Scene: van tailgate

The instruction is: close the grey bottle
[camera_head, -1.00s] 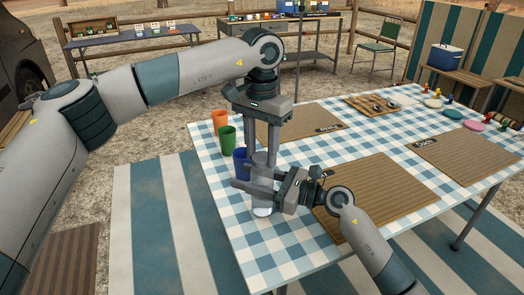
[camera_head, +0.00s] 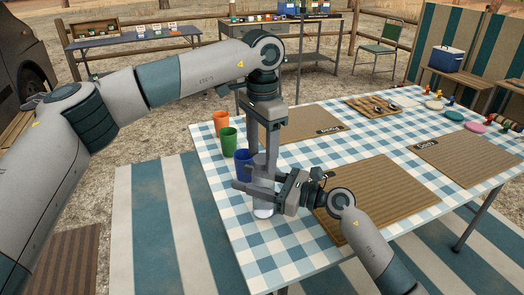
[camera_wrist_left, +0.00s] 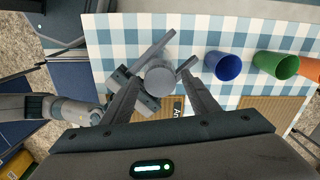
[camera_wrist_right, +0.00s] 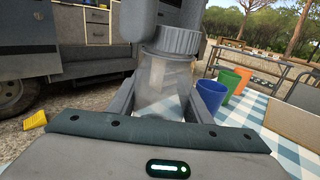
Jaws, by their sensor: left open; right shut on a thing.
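The grey bottle (camera_wrist_right: 165,85) stands upright, with a see-through body and a ridged grey cap (camera_wrist_right: 177,40) on its top. How tightly the cap sits cannot be told. In the head view, only the bottle's pale base (camera_head: 263,211) shows clearly below the fingers. My right gripper (camera_head: 258,190) is shut on the bottle's body from the side. My left gripper (camera_head: 262,155) points straight down over the bottle and is open. In the left wrist view, the round cap top (camera_wrist_left: 160,79) lies between its two spread fingers.
Blue (camera_head: 243,164), green (camera_head: 228,141) and orange (camera_head: 221,122) cups stand in a row just behind the bottle. A brown mat (camera_head: 385,200) lies to the right on the checked table (camera_head: 285,255). The table's front left is clear.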

